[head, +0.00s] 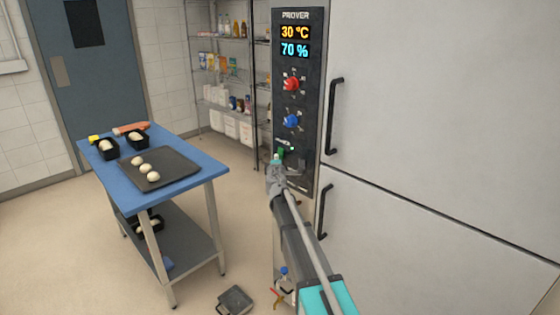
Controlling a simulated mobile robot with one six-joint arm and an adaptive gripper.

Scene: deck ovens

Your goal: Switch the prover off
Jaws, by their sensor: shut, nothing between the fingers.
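The prover's dark control panel (314,100) is on the left edge of the white cabinet in the head view. Its display (295,42) is lit and reads 30 °C and 70 %. Below it are a red knob (291,84) and a blue knob (291,121). Lower down is a small green switch (281,153), partly hidden by my gripper. My gripper (276,160) is shut and empty, its tip at or just in front of the switch. I cannot tell whether it touches.
The prover's door handles (334,117) stand out right of the panel. A blue-topped table (205,172) with a dark tray (178,179) of dough balls is at left. A scale-like object (235,300) lies on the floor near the bottom. Wire shelves (222,105) stand behind.

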